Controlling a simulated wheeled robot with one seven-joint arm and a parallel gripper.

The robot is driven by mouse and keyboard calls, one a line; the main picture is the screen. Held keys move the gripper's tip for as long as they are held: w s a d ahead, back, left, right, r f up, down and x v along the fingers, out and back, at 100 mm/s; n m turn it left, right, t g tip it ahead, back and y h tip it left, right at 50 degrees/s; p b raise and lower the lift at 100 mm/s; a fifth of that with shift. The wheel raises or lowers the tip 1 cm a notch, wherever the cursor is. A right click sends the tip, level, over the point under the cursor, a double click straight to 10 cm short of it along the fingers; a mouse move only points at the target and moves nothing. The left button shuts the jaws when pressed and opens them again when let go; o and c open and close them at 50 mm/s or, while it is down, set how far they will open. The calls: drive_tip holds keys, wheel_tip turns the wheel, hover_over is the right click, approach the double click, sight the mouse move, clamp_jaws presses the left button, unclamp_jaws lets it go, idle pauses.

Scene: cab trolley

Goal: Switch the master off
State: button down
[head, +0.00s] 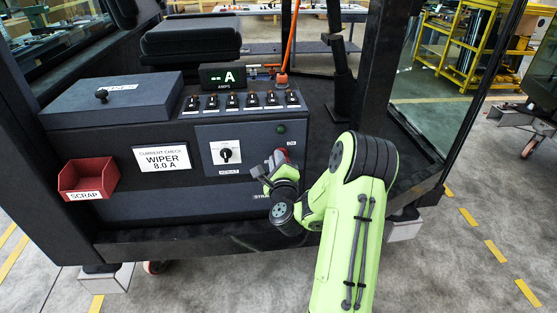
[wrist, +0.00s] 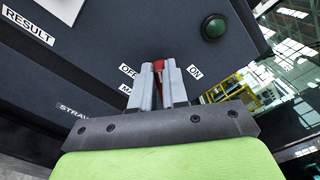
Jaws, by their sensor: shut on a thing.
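The master switch shows in the wrist view as a red handle (wrist: 159,66) between the fingers of my gripper (wrist: 164,72). An OFF label is to the left of the handle and an ON label to its right; a label below, starting "MA", is partly covered. My gripper is shut on the red handle, which sits near the middle between the two labels in this view. The fingers hide most of the handle. In the head view, my gripper (head: 267,176) is at the lower right of the grey panel, and it hides much of the switch.
A dark green round lamp or button (wrist: 214,28) is above the switch. A rotary knob (head: 226,155) is to the left, on a white plate above RESULT. A row of toggles (head: 231,101) runs above, under a display reading "-- A" (head: 223,76). A red SCRAP bin (head: 88,177) hangs at left.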

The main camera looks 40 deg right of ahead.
drive_tip(key=shift+w+a+f+n, duration=0.1)
drive_tip(key=shift+f+n, duration=0.15)
drive_tip(key=shift+n, duration=0.9)
drive_tip(key=shift+s+f+n, duration=0.1)
drive_tip(key=shift+f+n, duration=0.1)
drive_tip(key=shift+n, duration=1)
drive_tip(key=shift+w+a+f+n, duration=0.1)
drive_tip(key=shift+f+n, duration=0.15)
drive_tip(key=shift+n, duration=0.9)
drive_tip(key=c, duration=1.1)
unclamp_jaws()
drive_tip(key=shift+c, duration=0.2)
